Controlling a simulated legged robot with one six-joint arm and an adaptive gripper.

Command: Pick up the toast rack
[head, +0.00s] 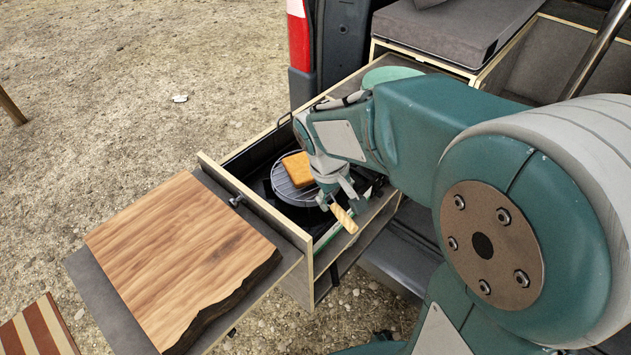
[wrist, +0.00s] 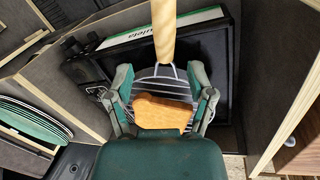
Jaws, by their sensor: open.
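The toast rack (head: 283,187) is a round wire grid with a pale wooden handle, lying over the dark stove inside the open drawer. A browned slice of toast (head: 297,168) rests on it. In the wrist view the rack (wrist: 150,84) shows between the fingers, with its handle (wrist: 163,30) pointing to the top of the picture and the toast (wrist: 163,112) nearer the palm. My gripper (head: 336,194) is over the handle side of the rack. Its open fingers (wrist: 160,76) stand on either side, apart from the handle. Part of the rack is hidden by my gripper.
The drawer wall (head: 256,208) encloses the stove. A thick wooden board (head: 180,255) lies on the fold-out shelf beside it. Green plates (wrist: 30,125) stand to the left in the wrist view. A dark cushion (head: 450,30) and van body are behind.

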